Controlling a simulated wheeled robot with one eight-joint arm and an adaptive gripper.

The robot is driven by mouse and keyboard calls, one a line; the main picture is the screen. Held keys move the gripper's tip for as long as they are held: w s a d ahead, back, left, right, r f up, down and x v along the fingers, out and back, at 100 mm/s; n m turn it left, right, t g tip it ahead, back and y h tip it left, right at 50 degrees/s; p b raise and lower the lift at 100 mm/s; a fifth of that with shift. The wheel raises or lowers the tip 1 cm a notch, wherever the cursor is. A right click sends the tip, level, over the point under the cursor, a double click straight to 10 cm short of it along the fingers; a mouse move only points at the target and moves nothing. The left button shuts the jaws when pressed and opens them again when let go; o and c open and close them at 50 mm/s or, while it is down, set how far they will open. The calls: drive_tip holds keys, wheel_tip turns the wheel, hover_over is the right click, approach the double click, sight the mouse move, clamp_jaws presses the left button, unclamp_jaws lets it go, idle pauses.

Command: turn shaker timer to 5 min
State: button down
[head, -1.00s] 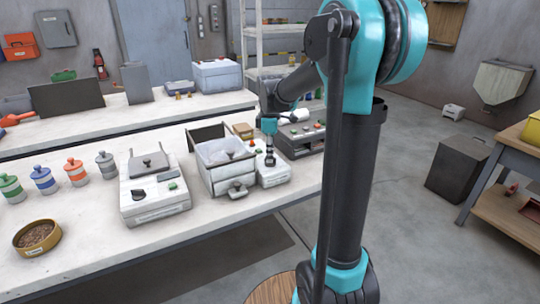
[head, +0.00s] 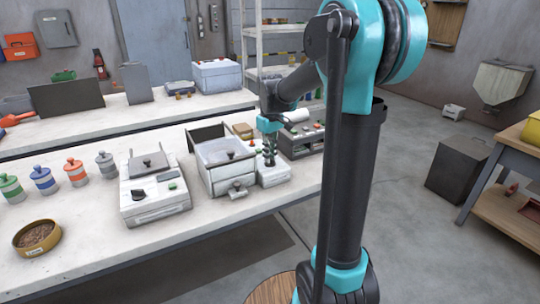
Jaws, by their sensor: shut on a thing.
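The shaker (head: 220,172) stands near the front edge of the bench, an open-topped light box with a dark back panel and a dark knob on its front. A low white control box (head: 274,179) with a green button adjoins its right side. My gripper (head: 269,163) points down over this control box, its fingers shut on a small part at the top. I take that part to be the timer knob; the fingers hide it, and its pointer and scale cannot be read.
A dark-fronted unit (head: 302,142) with coloured buttons stands close to the right of my gripper. A white machine (head: 154,191) with a black knob stands left. Several lidded jars and a pellet bowl (head: 37,236) are further left.

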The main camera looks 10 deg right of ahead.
drive_tip(key=shift+m, duration=0.8)
drive_tip(key=c, duration=1.6)
unclamp_jaws()
drive_tip(key=shift+r, duration=0.1)
wheel_tip(320, 180, up, 12)
